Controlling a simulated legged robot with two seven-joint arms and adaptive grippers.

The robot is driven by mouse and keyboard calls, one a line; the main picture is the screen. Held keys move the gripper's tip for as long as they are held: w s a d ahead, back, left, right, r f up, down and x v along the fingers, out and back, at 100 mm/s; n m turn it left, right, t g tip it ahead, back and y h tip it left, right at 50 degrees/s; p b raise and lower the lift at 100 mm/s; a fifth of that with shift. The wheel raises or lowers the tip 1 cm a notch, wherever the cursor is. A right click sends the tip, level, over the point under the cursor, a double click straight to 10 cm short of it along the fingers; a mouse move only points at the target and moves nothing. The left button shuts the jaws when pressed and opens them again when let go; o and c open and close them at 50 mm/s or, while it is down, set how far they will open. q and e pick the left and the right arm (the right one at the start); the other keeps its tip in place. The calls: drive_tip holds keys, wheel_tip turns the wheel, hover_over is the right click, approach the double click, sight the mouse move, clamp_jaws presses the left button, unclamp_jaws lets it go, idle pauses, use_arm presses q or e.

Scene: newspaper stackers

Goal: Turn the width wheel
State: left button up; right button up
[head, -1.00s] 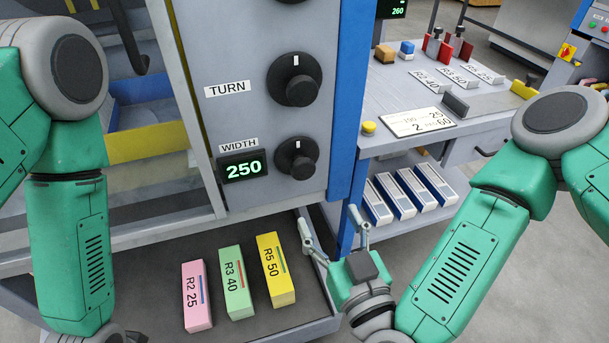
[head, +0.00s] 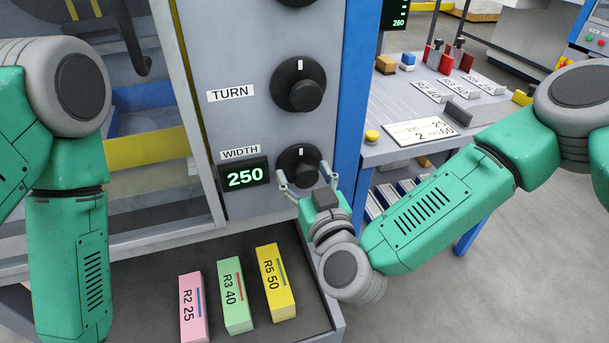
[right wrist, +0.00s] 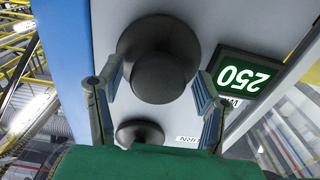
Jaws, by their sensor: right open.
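A white mark on the wheel points up. My right gripper (head: 308,180) is open just in front of the wheel. In the right wrist view, the wheel (right wrist: 160,75) shows between the two open fingers (right wrist: 153,95), with no clear contact visible. My left arm (head: 70,200) comes down at the left of the head view; its gripper is out of the picture.
The black TURN knob (head: 298,84) is directly above the width wheel. Pink (head: 193,307), green (head: 236,296) and yellow (head: 276,282) blocks lie in the tray (head: 315,315) below. A side table (head: 400,100) with a card (head: 420,130) stands at the right.

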drive_tip(key=shift+d, duration=0.15)
drive_tip(key=c, duration=1.2)
drive_tip(key=shift+o, duration=0.2)
